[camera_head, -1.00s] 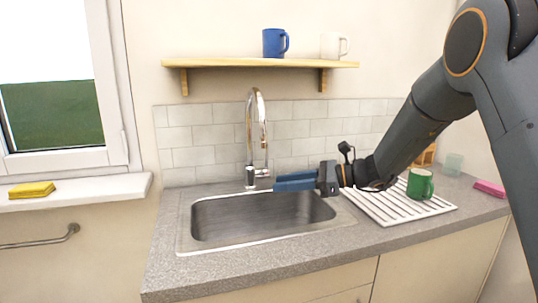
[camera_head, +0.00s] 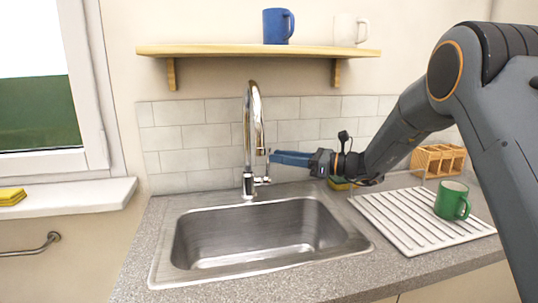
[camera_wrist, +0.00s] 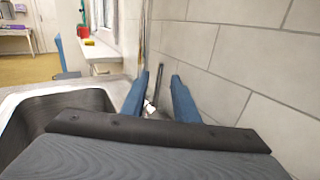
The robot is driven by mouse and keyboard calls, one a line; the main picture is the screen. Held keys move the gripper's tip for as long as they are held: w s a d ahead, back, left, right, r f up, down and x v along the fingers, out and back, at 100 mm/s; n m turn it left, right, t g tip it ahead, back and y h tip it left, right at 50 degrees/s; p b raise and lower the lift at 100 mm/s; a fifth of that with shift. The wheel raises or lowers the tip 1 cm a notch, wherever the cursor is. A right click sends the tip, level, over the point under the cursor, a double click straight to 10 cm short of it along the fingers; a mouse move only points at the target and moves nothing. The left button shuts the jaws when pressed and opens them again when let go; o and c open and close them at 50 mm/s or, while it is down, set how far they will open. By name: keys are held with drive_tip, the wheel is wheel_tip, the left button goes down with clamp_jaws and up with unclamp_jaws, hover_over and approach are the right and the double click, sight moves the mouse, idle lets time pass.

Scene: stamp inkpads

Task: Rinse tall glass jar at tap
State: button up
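The chrome tap (camera_head: 250,140) stands upright behind the steel sink (camera_head: 255,235), with a small side lever (camera_head: 263,181) at its lower right. My gripper (camera_head: 272,157) reaches in from the right, close to the tap at about mid-height, its blue fingers pointing left. In the wrist view the two fingers (camera_wrist: 160,95) are apart with a gap between them. Nothing is held. A small chrome and whitish part shows in that gap, too small to tell fully. I cannot tell whether the fingers touch the tap. No tall glass jar is visible now.
A white ridged drainboard (camera_head: 400,225) bears a green mug (camera_head: 452,200). A wooden rack (camera_head: 438,160) stands behind it. A yellow thing (camera_head: 340,185) is partly hidden below my wrist. A shelf (camera_head: 255,50) holds a blue mug (camera_head: 278,26) and a white mug (camera_head: 350,30). The sink is empty.

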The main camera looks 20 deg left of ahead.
sight(268, 175)
drive_tip(key=shift+a, duration=2.2)
drive_tip(key=shift+c, duration=0.3)
clamp_jaws()
